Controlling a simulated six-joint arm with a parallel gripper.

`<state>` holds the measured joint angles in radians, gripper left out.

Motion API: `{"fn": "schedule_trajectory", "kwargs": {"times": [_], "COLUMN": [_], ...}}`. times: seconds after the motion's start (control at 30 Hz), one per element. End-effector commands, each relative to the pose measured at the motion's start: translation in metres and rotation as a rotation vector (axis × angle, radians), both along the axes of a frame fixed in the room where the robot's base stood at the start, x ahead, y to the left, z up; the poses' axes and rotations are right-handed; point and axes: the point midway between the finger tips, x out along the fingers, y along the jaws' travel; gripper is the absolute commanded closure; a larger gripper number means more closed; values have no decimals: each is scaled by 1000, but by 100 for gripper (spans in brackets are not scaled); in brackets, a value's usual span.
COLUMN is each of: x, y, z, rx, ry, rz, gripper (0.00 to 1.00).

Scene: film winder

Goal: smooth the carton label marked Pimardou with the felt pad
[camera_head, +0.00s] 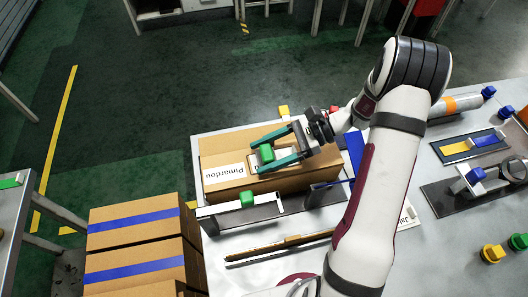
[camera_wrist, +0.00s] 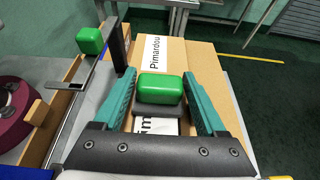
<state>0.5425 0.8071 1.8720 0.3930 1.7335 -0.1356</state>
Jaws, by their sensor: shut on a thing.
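The white label marked Pimardou (camera_head: 224,173) lies on top of a brown carton (camera_head: 240,188), near its left end. In the wrist view the label (camera_wrist: 156,52) is ahead of my gripper. My gripper (camera_head: 272,153) is over the carton top, to the right of the label. Its teal fingers are shut on a green-handled pad with a dark grey base (camera_wrist: 160,90). A second white patch with partly hidden black lettering (camera_wrist: 152,127) shows on the near side of the pad. I cannot tell whether the pad's underside presses on the carton.
A grey fixture with another green block (camera_head: 247,198) runs along the carton's near side. Cartons with blue tape (camera_head: 135,212) are stacked at the lower left. Tools with blue and yellow knobs sit on the table's right.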

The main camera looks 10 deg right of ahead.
Motion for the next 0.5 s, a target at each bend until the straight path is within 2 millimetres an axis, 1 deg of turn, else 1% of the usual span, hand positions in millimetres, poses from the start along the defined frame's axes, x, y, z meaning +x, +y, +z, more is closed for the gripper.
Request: {"fn": "schedule_trajectory", "kwargs": {"times": [0.23, 0.5], "x": [0, 0], "y": [-12, -12], "z": [0, 1], "rx": [-4, -2], "ry": [-1, -1], "rz": [1, 1], "gripper": [82, 82]}}
